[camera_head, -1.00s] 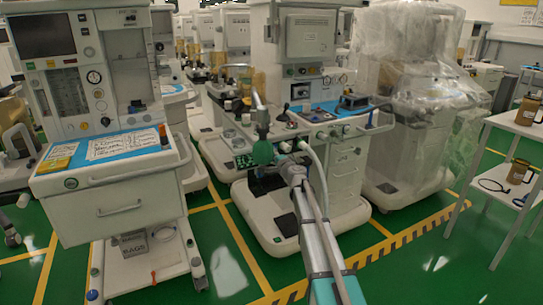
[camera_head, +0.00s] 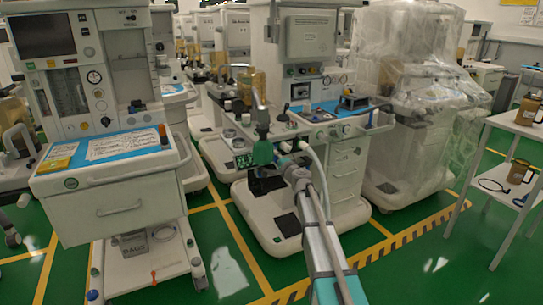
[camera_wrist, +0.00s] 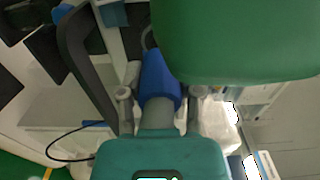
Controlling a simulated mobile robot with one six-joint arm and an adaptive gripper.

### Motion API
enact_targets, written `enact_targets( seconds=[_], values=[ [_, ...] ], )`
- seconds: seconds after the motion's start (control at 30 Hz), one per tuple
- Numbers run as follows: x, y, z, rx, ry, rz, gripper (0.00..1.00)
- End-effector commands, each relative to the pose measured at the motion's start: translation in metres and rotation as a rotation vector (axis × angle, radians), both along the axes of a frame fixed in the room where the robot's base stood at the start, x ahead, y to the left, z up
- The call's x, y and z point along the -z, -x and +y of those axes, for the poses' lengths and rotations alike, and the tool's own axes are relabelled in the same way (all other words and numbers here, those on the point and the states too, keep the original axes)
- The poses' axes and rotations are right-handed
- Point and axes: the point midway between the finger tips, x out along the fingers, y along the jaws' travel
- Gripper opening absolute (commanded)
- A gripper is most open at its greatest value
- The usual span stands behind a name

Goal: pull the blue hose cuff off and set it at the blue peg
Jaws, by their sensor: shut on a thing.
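The blue hose cuff (camera_wrist: 160,78) is in the middle of the wrist view, at the end of a short grey piece (camera_wrist: 157,112). My gripper (camera_wrist: 160,94) has one finger on each side of it and is shut on the cuff. A large green rounded body (camera_wrist: 235,38) fills the upper right, close above the cuff, and hides what lies behind. In the head view my gripper (camera_head: 287,160) is at the front of the middle cart, just right of the green body (camera_head: 262,152). I cannot make out the blue peg for certain; a small blue piece (camera_wrist: 62,13) shows at upper left.
The middle anaesthesia cart (camera_head: 345,165) has a pale curved hose (camera_head: 318,165) beside my gripper. Another cart (camera_head: 115,195) stands left, a plastic-covered one (camera_head: 410,120) right. A white side table (camera_head: 510,125) is at far right. Green floor is free in front.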

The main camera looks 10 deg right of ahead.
Motion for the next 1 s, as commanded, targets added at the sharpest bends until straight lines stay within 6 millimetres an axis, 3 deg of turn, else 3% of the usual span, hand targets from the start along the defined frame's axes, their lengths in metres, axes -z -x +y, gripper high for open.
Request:
enact_targets(
  seconds=[1.0],
  values=[
    [0.000, 0.020, -0.006, -0.001, 0.000, 0.000, 0.00]
  ],
)
